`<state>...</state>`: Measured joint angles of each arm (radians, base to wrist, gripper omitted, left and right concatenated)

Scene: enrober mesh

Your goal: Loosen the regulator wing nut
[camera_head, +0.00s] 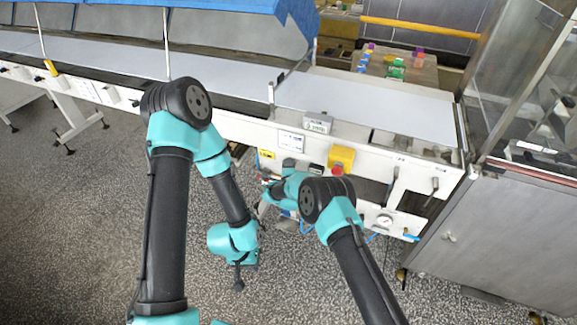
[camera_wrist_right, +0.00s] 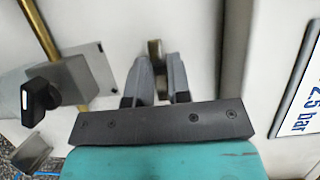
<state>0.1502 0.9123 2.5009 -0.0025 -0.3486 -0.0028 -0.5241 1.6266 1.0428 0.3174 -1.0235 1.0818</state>
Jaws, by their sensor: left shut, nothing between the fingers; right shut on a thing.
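The regulator wing nut (camera_wrist_right: 155,47) shows in the right wrist view as a narrow brass-coloured piece at the fingertips. My right gripper (camera_wrist_right: 160,64) is shut on it, one grey finger on each side. The fingers hide much of the nut, and its stem is not clear. In the head view my right arm reaches to the front of the white machine frame (camera_head: 378,163), and its fingertips cannot be made out. My left gripper (camera_head: 239,284) is shut and empty, low over the floor, apart from the machine.
In the right wrist view, a grey bracket (camera_wrist_right: 70,82) with a black knob (camera_wrist_right: 38,101) and a brass rod (camera_wrist_right: 40,28) stand left of the fingers. A label reading 2.5 bar (camera_wrist_right: 301,92) is at right.

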